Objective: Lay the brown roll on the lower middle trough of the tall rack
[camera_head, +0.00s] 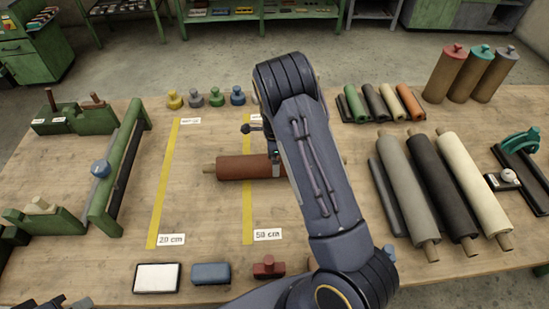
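A reddish-brown roll (238,167) with a light wooden core end lies across the 50 cm tape line in the middle of the bench. The roll appears to lie on the bench. I cannot identify a tall rack with a lower middle trough in this view.
Large grey, black and cream rolls (462,180) lie at the right. A green frame (117,175) is at the left. Coloured knobs (196,98) line the back.

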